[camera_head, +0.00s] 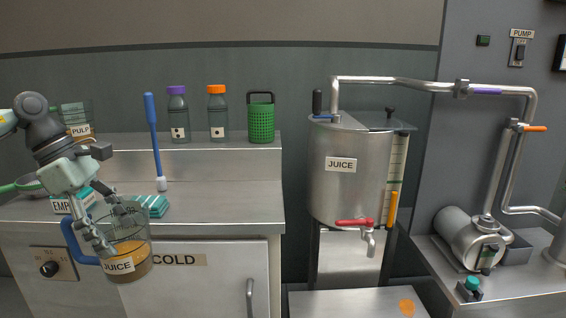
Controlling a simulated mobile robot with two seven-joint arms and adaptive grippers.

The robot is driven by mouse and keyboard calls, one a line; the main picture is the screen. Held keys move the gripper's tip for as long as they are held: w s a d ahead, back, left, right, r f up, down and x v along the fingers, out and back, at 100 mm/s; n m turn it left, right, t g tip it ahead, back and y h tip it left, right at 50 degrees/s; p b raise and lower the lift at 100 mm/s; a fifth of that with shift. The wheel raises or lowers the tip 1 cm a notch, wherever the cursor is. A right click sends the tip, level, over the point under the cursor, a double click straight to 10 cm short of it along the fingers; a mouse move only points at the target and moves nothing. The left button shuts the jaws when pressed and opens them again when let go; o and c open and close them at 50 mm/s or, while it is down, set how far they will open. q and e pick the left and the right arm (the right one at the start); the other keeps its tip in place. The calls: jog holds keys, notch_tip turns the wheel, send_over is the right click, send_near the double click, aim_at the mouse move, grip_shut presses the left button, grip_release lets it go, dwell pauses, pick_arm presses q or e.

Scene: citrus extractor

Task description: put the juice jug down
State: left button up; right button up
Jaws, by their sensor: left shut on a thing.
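The juice jug (127,250) is a clear jug with a blue handle and a JUICE label, part filled with orange-brown juice. It is in the lower left of the head view, in front of the cold cabinet. My left gripper (103,222) is shut on the juice jug at its handle side and holds it up near the counter's front edge. The jug looks upright or only slightly tilted. Part of its handle and rim is hidden by the gripper fingers. My right gripper is not in view.
Bottles and a green basket (261,122) stand on the shelf behind. A low table (345,303) sits below the juice tank (345,190) and its tap.

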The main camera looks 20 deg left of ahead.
pick_arm(q)
jog(key=w+d+f+m+g+y, duration=0.1)
jog(key=d+f+m+g, duration=0.1)
jog(key=d+f+m, duration=0.2)
jog(key=w+d+f+m+g+y, duration=0.1)
jog(key=d+f+m, duration=0.3)
jog(key=d+m, duration=0.7)
jog(key=w+d+f+m+g+y+p, duration=0.1)
jog(key=d+f+m+g+y, duration=0.1)
jog(key=d+m, duration=0.6)
notch_tip(320, 180, down, 2)
jog(key=shift+w+d+f+g, duration=0.1)
jog(key=shift+w+d+g, duration=0.15)
jog(key=shift+d+g, duration=0.4)
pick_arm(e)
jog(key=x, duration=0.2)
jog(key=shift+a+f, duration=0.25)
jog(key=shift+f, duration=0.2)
pick_arm(q)
jog(key=shift+a, duration=0.25)
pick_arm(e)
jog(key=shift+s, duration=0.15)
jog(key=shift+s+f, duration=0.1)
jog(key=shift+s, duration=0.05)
pick_arm(q)
jog(key=shift+d, duration=0.1)
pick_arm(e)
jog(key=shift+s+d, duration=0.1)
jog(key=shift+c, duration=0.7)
